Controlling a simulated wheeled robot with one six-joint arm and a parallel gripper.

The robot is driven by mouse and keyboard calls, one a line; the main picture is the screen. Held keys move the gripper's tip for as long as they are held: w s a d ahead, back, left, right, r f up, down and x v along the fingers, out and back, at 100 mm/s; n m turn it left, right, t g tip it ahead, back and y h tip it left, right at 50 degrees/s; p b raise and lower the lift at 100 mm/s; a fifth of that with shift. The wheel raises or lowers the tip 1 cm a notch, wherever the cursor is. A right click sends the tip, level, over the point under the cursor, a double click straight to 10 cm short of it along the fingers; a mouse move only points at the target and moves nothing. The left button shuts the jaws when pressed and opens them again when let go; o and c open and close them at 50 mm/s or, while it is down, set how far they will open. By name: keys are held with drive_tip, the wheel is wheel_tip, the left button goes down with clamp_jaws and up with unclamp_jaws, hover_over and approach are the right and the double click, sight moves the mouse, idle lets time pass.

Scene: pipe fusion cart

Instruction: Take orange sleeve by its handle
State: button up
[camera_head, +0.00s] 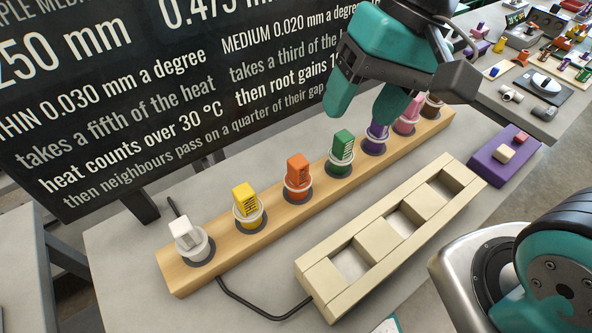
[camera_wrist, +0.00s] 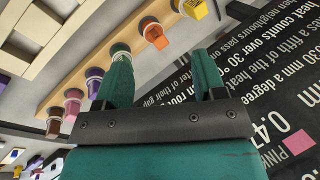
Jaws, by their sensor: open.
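The orange sleeve (camera_head: 298,171) stands upright in the wooden rack, third from the left, with its blocky orange handle on top and a white collar around it. It also shows in the wrist view (camera_wrist: 156,36), just beyond and between my fingertips. My gripper (camera_head: 361,116) is open and empty, above and to the right of the orange sleeve in the head view, near the green and purple sleeves. Its two teal fingers also show in the wrist view (camera_wrist: 160,58). Nothing touches the orange handle.
Yellow (camera_head: 246,203), white (camera_head: 188,236), green (camera_head: 342,148), purple (camera_head: 376,137), pink (camera_head: 408,117) and brown (camera_head: 432,105) sleeves share the wooden rack (camera_head: 225,246). A cream tray (camera_head: 322,279) with square openings lies in front. A dark lettered board (camera_head: 120,120) stands close behind.

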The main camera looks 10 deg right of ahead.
sight(299, 160)
drive_tip(key=w+f+m+g+b, duration=0.1)
drive_tip(key=w+f+m, duration=0.4)
drive_tip(key=w+m, duration=0.7)
drive_tip(key=shift+m, duration=0.9)
drive_tip(key=x, duration=0.5)
drive_tip(key=s+x, duration=0.1)
drive_tip(key=x, duration=0.5)
drive_tip(key=s+p+x, duration=0.1)
drive_tip(key=x, duration=0.5)
drive_tip(key=shift+s+a+r, duration=0.1)
drive_tip(key=shift+a+r, duration=0.1)
drive_tip(key=c, duration=1)
